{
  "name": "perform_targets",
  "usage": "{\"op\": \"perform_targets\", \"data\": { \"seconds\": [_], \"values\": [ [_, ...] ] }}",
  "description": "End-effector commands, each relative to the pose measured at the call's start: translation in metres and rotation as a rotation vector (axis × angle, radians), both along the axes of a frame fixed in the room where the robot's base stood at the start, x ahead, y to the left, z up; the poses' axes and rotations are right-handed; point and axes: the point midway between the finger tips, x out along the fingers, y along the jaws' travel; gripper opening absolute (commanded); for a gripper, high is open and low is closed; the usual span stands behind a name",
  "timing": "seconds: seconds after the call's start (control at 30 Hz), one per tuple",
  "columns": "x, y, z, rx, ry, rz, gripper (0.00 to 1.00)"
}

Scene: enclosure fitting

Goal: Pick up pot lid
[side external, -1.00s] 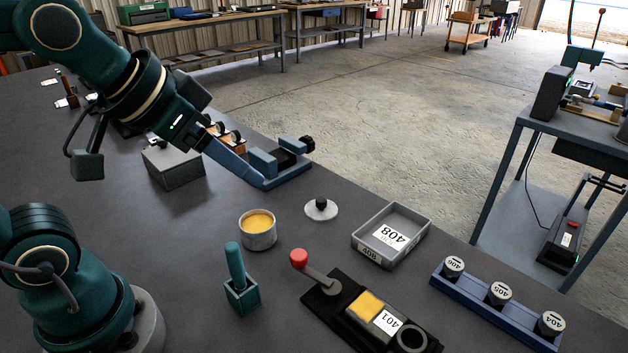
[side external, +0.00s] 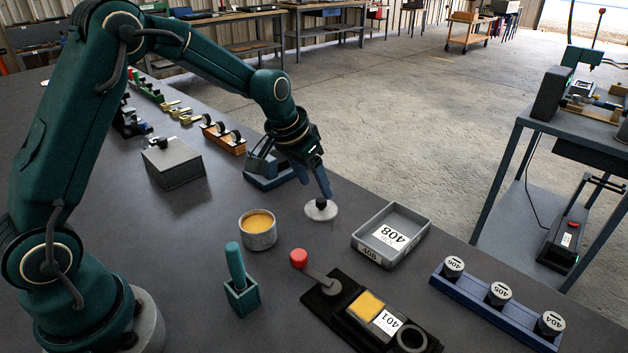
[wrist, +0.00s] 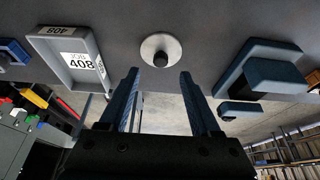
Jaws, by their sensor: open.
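The pot lid (side external: 321,210) is a white disc with a black knob, lying flat on the dark bench. It also shows in the wrist view (wrist: 150,46), beyond the fingertips and between their lines. My gripper (side external: 314,190) is just above and behind the lid in the side view, its blue fingers pointing down. In the wrist view the two fingers (wrist: 159,73) are spread apart with nothing between them. The pot (side external: 258,232), a grey round tub with yellow contents, stands open to the left of the lid.
A grey tray (side external: 416,218) marked 408 stands right of the lid. A blue fixture (side external: 262,182) is close behind my gripper. A green-handled tool in its holder (side external: 241,296) and a red-knobbed lever device (side external: 335,290) stand nearer the camera. A blue rack (side external: 480,303) holds several labelled caps.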

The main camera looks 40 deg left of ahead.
Motion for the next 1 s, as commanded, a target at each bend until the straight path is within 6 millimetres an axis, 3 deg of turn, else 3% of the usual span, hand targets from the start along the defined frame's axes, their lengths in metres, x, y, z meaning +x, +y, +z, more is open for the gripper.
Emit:
{"op": "perform_targets", "data": {
  "seconds": [0.43, 0.8, 0.87, 0.97, 1.0],
  "values": [
    [0.016, 0.001, -0.042, 0.000, 0.004, 0.002, 0.64],
    [0.018, 0.001, -0.047, 0.001, 0.002, 0.003, 0.64],
    [0.018, 0.001, -0.047, 0.001, 0.002, 0.003, 0.45],
    [0.018, 0.001, -0.047, 0.001, 0.002, 0.003, 0.07],
    [0.018, 0.001, -0.047, 0.001, 0.002, 0.003, 0.00]
  ]
}}
